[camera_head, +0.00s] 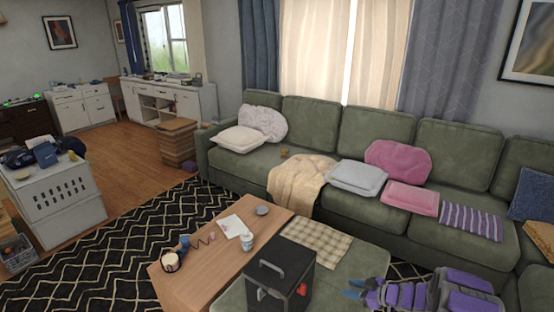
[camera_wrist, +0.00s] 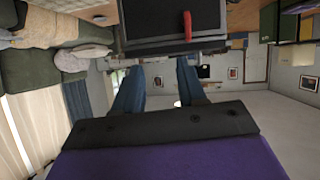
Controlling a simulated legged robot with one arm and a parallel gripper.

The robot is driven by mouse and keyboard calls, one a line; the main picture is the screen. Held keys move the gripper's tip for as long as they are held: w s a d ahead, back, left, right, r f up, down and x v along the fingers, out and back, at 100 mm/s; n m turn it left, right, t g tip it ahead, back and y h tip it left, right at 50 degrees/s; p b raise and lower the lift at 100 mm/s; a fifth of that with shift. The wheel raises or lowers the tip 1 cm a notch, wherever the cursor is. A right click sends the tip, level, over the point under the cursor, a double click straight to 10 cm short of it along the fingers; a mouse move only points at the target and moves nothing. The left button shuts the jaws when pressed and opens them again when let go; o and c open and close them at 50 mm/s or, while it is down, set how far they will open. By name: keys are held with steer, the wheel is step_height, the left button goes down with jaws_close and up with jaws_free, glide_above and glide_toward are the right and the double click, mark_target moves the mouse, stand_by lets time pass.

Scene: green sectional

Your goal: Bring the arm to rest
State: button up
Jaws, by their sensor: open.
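My gripper (camera_head: 353,288) is at the lower right of the head view, at the end of my purple and grey arm, with its blue fingers pointing left. In the wrist view my gripper (camera_wrist: 159,66) shows two blue fingers spread apart with nothing between them. It is open and empty. The wrist picture appears upside down. My arm lies low along the bottom edge of the head view, partly cut off by it.
A black box (camera_head: 275,283) with a grey handle and a red part stands just left of my gripper, on the green ottoman (camera_head: 345,264). A wooden coffee table (camera_head: 205,264) holds small items. A green sectional sofa (camera_head: 310,122) with cushions lies behind.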

steer(key=w+d+r+m+t+h, duration=0.1)
steer(key=w+d+r+h, duration=0.1)
steer(key=w+r, duration=0.15)
steer(key=w+d+r+m+h, duration=0.1)
steer(key=w+d+r+h, duration=0.15)
steer(key=r, duration=0.25)
steer(key=s+d+r+m+h, duration=0.2)
steer(key=s+r+h, duration=0.15)
steer(key=r, duration=0.35)
steer(key=s+d+r+m+h, duration=0.2)
steer(key=r+h, duration=0.2)
steer(key=r, duration=0.4)
steer(key=s+a+r+m+g+h, duration=0.25)
steer(key=s+r, duration=0.35)
steer(key=s, duration=0.5)
steer(key=s+a+g+y, duration=0.1)
steer(key=s+a+g, duration=0.2)
steer(key=s+a, duration=0.4)
steer(key=s+a+m+g+y, duration=0.1)
steer(key=s+a, duration=0.6)
steer(key=s, duration=1)
steer(key=s+a+g+y, duration=0.3)
steer(key=s+a+g, duration=0.2)
steer(key=s, duration=0.8)
steer(key=a, duration=0.3)
steer(key=shift+r+m, duration=0.2)
steer(key=shift+m, duration=0.15)
steer(key=shift+s+d, duration=0.1)
